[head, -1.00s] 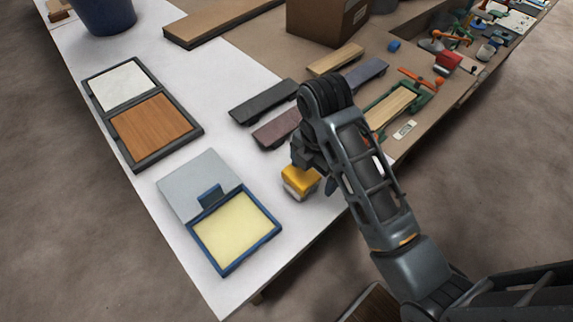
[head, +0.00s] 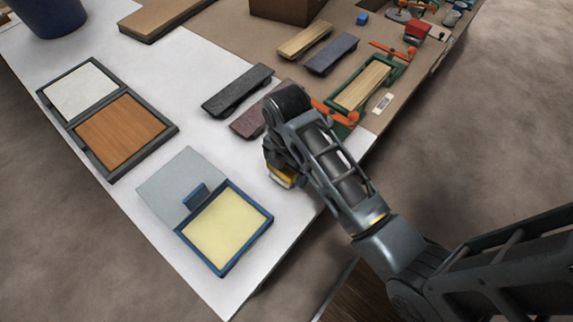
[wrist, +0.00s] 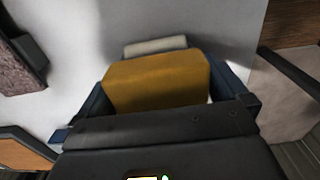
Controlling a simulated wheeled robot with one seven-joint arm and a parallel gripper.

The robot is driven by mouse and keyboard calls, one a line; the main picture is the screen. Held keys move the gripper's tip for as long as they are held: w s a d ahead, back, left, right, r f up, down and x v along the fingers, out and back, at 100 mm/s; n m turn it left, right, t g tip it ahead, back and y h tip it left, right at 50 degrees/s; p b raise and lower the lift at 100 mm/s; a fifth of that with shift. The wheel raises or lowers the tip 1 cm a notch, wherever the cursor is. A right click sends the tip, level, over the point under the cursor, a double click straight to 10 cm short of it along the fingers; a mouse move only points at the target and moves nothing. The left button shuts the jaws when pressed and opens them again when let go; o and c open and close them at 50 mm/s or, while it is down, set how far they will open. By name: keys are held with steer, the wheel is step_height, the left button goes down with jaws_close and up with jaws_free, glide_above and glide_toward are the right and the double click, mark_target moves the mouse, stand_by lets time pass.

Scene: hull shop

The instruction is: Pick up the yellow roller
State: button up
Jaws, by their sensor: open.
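The yellow roller (head: 281,178) sits on the white tabletop right of the blue-rimmed tray, mostly hidden under my gripper in the head view. In the wrist view the roller (wrist: 158,78) shows as a yellow block with a pale cylinder at its far side. My gripper (wrist: 166,98) is open, with one dark blue finger on each side of the yellow block. I cannot tell whether the fingers touch it. In the head view my gripper (head: 284,164) is low over the roller.
The blue-rimmed tray (head: 266,226) holds a pale yellow surface. Black (head: 237,90) and maroon (head: 249,123) skateboard-like pieces lie behind my gripper. A dark frame with a wooden panel (head: 122,133) lies left. The table's front edge is close by.

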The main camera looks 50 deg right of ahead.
steer(key=shift+f, duration=0.1)
steer(key=shift+c, duration=0.3)
steer(key=c, duration=1.2)
